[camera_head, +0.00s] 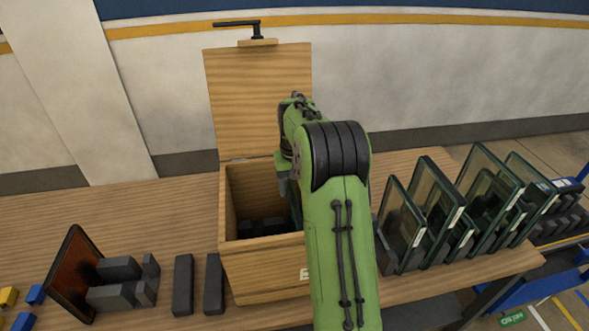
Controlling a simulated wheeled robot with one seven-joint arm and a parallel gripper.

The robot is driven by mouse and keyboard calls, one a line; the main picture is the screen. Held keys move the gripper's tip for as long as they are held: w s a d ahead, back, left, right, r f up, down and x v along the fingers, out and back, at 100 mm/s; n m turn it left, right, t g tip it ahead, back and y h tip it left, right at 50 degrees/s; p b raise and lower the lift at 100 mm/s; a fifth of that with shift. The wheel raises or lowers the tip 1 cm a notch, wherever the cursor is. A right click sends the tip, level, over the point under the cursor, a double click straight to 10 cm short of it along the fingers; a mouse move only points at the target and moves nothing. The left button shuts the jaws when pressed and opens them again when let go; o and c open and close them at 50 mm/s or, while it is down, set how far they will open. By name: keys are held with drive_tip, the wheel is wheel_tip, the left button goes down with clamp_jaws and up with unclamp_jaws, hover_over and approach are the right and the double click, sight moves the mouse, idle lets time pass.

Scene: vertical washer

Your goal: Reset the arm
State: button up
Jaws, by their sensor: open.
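My green arm (340,230) reaches up from the bottom of the picture, bends at a black joint and hangs down over a wooden box. Part of my gripper (284,186) shows as a small dark grey piece at the box opening, left of the arm. It is open, and I see nothing held; its fingertips are mostly hidden. The wooden box (258,262) stands on the table with its lid (235,105) raised upright at the back. A black handle (240,25) sits on top of the lid. Dark pieces lie inside the box.
On the wooden table (150,220), a dark framed panel (75,275) leans beside several dark blocks (118,268) at left. Yellow and blue blocks (35,294) lie at the far left. Several glass panels (402,222) stand in racks at right. A wall (400,75) is behind.

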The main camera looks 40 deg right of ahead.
wheel_tip(320, 180, up, 7)
drive_tip(key=shift+p, duration=0.45)
drive_tip(key=s+a+r+n+t+h, duration=0.1)
drive_tip(key=s+a+r, duration=0.4)
drive_tip(key=s+a, duration=0.15)
drive_tip(key=s+a+r+n+t, duration=0.2)
drive_tip(key=s+a+r, duration=0.25)
drive_tip(key=a, duration=0.35)
drive_tip(key=s+a+f+n+t, duration=0.1)
drive_tip(key=s+a+f, duration=0.1)
drive_tip(key=s, duration=0.5)
drive_tip(key=s+a+f+n+t+y, duration=0.1)
drive_tip(key=s+a+f, duration=0.1)
drive_tip(key=s+a, duration=0.2)
drive_tip(key=s, duration=0.2)
drive_tip(key=shift+s+a+f+t, duration=0.15)
drive_tip(key=shift+s+f+t, duration=0.15)
drive_tip(key=shift+s, duration=0.1)
